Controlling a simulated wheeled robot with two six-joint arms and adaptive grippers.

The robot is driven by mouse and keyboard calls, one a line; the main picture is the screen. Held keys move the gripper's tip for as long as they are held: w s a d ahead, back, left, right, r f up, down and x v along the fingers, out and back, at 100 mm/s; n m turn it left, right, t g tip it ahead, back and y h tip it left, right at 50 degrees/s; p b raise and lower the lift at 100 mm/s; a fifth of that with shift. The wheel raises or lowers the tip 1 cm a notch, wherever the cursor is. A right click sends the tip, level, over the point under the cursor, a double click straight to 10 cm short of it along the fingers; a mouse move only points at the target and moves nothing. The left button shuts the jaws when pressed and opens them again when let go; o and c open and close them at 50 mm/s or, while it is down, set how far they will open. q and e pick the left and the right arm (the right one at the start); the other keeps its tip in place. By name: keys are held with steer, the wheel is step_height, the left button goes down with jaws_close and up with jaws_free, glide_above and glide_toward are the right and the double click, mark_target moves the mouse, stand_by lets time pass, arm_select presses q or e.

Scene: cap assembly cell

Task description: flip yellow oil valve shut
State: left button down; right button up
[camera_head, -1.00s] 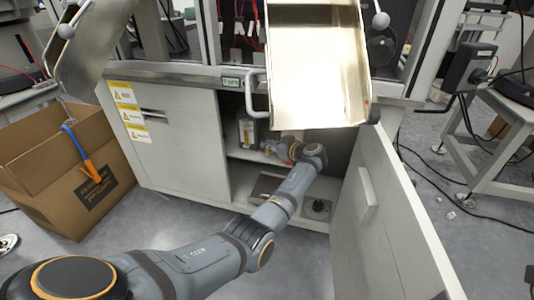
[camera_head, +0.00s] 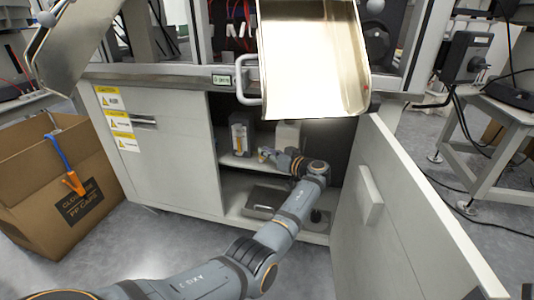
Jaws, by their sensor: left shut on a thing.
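My left arm reaches through the open cabinet doorway, and my left gripper (camera_head: 267,156) is at the shelf inside. It is small and partly hidden by its own wrist. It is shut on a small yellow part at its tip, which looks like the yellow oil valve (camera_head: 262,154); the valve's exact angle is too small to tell. A grey unit with a yellowish front (camera_head: 239,136) stands on the shelf left of the gripper. A pale box (camera_head: 288,134) stands behind the wrist. My right gripper does not show.
The open cabinet door (camera_head: 410,205) stands close to the right of my arm. The closed left door (camera_head: 165,150) bounds the opening. A metal chute (camera_head: 310,60) hangs above it. A cardboard box (camera_head: 60,190) is at the left. A dark tray (camera_head: 265,198) lies on the cabinet floor.

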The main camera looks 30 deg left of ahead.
arm_select(q)
steer(key=c, duration=1.6)
jaws_free()
step_height(320, 180, up, 10)
